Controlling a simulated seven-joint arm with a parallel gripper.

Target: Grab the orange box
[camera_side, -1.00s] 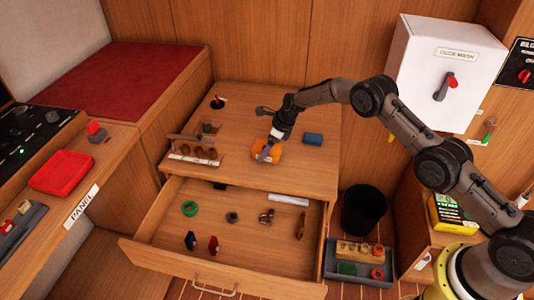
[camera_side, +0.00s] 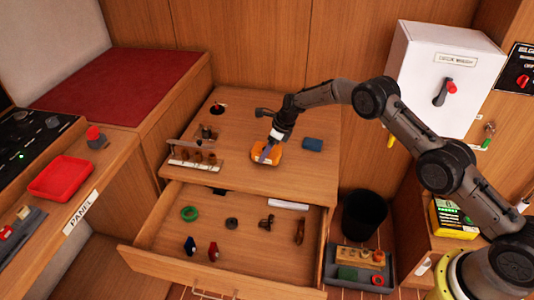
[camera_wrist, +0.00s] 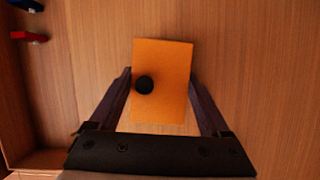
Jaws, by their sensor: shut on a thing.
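The orange box (camera_side: 267,153) sits on the wooden cabinet top, near its front edge above the open drawer. In the wrist view the orange box (camera_wrist: 170,85) fills the space between the two fingers, with a round black spot on its upper face. My gripper (camera_side: 268,150) points down over the box, and its fingers are shut on the box's two sides in the wrist view (camera_wrist: 162,92). I cannot tell whether the box is clear of the surface.
A black bin (camera_side: 363,212) stands at right.

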